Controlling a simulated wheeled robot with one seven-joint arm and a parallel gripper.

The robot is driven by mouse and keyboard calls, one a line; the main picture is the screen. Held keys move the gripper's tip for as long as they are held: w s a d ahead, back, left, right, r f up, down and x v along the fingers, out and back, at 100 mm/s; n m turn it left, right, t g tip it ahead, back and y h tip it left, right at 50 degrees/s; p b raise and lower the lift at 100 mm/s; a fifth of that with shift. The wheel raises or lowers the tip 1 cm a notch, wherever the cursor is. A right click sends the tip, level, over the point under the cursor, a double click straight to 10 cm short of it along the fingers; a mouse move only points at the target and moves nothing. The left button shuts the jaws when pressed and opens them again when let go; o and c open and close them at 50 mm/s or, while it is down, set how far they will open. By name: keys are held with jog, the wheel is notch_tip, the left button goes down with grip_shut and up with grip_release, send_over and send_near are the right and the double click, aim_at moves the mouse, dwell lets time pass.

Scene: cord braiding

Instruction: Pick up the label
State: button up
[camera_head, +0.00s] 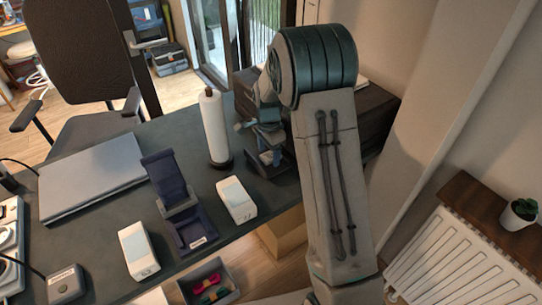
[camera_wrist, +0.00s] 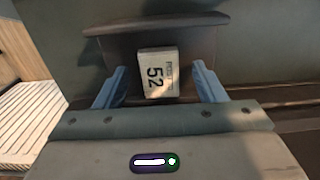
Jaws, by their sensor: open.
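The label, a small pale card (camera_wrist: 158,73) printed "52" with smaller text, appears in the wrist view. It rests in or against a dark holder (camera_wrist: 205,30). My gripper (camera_wrist: 159,70) is open, its two blue fingers on either side of the label with a visible gap at each side. In the head view my gripper (camera_head: 264,148) is low over the right end of the dark desk, beside the paper roll. The label cannot be made out there.
A white paper roll (camera_head: 213,128) stands upright just left of my gripper. The dark desk (camera_head: 105,225) also holds a closed laptop (camera_head: 92,175), a navy folding stand (camera_head: 170,180) and white boxes (camera_head: 237,200). A tray with colored cords (camera_head: 208,283) sits lower in front.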

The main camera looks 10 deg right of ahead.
jog(key=shift+f, duration=0.25)
jog(key=c, duration=1)
jog(key=shift+c, duration=0.2)
jog(key=shift+r, duration=0.2)
